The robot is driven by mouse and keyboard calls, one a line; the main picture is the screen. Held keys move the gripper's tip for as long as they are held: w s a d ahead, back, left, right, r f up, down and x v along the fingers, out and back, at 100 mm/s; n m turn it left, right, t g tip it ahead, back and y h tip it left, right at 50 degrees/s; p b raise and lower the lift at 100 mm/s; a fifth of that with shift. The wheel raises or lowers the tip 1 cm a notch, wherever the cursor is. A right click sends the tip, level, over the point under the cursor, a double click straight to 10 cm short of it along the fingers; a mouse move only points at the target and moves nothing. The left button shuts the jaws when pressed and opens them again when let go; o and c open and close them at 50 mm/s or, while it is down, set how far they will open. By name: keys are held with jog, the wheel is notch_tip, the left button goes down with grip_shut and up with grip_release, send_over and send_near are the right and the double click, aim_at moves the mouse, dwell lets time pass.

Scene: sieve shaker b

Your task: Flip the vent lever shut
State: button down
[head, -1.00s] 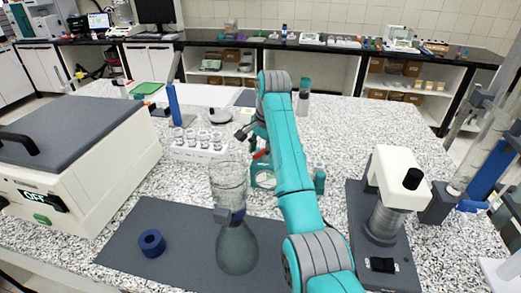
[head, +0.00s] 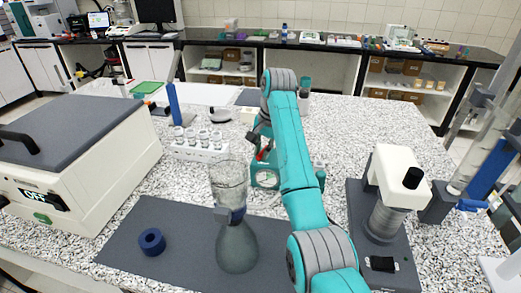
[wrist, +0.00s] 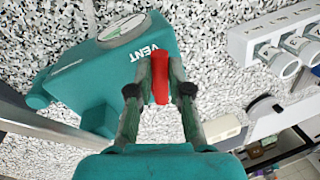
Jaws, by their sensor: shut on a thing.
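The red vent lever (wrist: 160,82) sits beside the white word VENT on a teal unit (wrist: 118,80) in the wrist view. My gripper (wrist: 160,64) has its two fingers on either side of the lever and is shut on it. In the head view the teal unit (head: 265,178) stands behind the glass flask, and the red lever (head: 263,153) shows as a small spot by my gripper (head: 259,148). My arm partly hides the unit there.
A glass flask with a clear upper vessel (head: 237,245) stands on the dark mat (head: 190,240), near a blue ring (head: 151,242). A white rack of cups (head: 200,150) is left of my gripper. A cream and grey machine (head: 388,205) stands to the right.

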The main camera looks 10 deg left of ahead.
jog(key=shift+d+n+g, duration=0.2)
jog(key=shift+d+n, duration=0.1)
jog(key=shift+n, duration=0.55)
jog(key=shift+d+n+g, duration=0.2)
jog(key=shift+d+n, duration=0.05)
jog(key=shift+n, duration=0.6)
jog(key=c, duration=1.1)
grip_release()
